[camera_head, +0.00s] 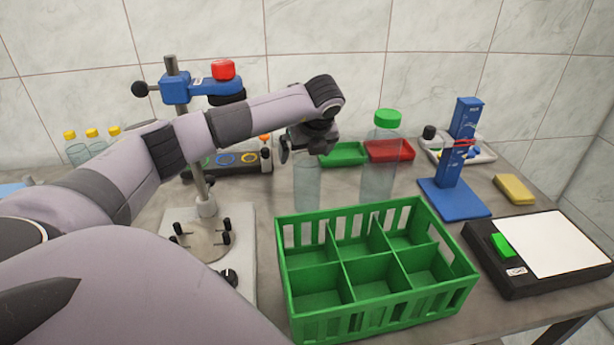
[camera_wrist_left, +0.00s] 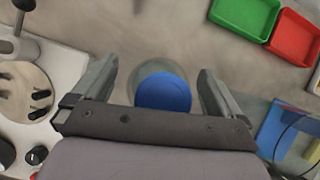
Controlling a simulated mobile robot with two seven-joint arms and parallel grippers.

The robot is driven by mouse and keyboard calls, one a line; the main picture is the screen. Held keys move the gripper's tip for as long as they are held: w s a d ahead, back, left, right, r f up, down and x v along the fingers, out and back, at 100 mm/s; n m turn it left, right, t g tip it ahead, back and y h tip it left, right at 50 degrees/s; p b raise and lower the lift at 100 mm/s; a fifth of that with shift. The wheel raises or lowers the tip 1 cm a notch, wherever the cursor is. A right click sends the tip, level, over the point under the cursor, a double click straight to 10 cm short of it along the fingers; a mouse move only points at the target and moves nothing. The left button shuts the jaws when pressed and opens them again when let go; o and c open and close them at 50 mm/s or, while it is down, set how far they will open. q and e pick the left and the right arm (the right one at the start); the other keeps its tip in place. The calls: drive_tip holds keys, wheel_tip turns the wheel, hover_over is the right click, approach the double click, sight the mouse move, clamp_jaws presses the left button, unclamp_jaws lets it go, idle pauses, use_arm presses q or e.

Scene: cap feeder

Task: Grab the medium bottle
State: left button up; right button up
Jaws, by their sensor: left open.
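A clear bottle (camera_head: 307,188), which I take to be the medium one, stands upright behind the green crate. Its top is hidden by my left gripper (camera_head: 303,147) in the head view. In the left wrist view its blue cap (camera_wrist_left: 163,93) shows between the two fingers of my left gripper (camera_wrist_left: 157,75). The fingers are open, one on each side of the cap, with gaps left and right. I cannot tell the exact height of the fingers relative to the cap. My right gripper is in neither view.
A taller bottle with a green cap (camera_head: 386,119) stands to the right. The divided green crate (camera_head: 372,300) is empty in front. A capping stand (camera_head: 204,205) is at left, small yellow-capped bottles (camera_head: 92,145) behind. Green (camera_head: 343,153) and red (camera_head: 390,150) trays lie behind.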

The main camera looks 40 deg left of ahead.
use_arm(q)
drive_tip(key=c, duration=1.7)
drive_tip(key=shift+w, duration=0.1)
clamp_jaws()
drive_tip(key=shift+r, duration=0.15)
